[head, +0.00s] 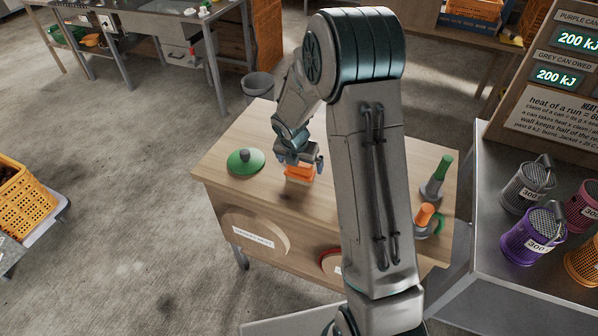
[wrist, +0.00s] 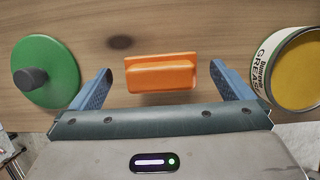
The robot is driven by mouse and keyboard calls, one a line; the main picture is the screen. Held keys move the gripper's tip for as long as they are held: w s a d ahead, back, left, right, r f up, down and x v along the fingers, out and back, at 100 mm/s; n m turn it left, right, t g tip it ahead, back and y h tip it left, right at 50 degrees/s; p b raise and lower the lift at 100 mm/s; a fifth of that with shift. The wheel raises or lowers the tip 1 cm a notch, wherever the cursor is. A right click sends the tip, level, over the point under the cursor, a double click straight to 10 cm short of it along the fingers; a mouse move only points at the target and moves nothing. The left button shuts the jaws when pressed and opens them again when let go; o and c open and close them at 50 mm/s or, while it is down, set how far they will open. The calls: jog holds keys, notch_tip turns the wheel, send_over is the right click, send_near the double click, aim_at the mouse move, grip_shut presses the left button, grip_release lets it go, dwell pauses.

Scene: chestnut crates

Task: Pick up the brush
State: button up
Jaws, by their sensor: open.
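An orange piece (head: 300,173) with a flat base and a raised bar-like grip lies on the wooden worktable; it looks like the brush, though no bristles show. In the wrist view the orange brush (wrist: 161,75) lies between my fingers, with a gap on each side. My gripper (head: 301,160) points down above it, open and empty, and its blue fingers (wrist: 160,68) do not touch the brush in the wrist view. The exact height of the fingertips over the table is hard to tell.
A green lid with a dark knob (head: 245,161) lies left of the brush. A grease can (wrist: 290,70) stands to its right, hidden by my arm in the head view. A green-necked item (head: 437,178) and an orange-topped item (head: 425,215) stand at the table's right end.

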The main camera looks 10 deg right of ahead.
aim_at(300, 163)
jog(key=shift+x, duration=1.5)
jog(key=c, duration=0.9)
jog(key=shift+c, duration=0.2)
jog(key=shift+r, duration=0.1)
jog(key=shift+r, duration=0.5)
notch_tip(300, 163, up, 3)
jog(key=shift+r, duration=0.1)
jog(key=s+d+r, duration=0.1)
jog(key=d+r, duration=0.5)
jog(key=d, duration=0.5)
jog(key=shift+s+d+r, duration=0.2)
jog(key=shift+d+r, duration=0.05)
jog(key=shift+r, duration=0.1)
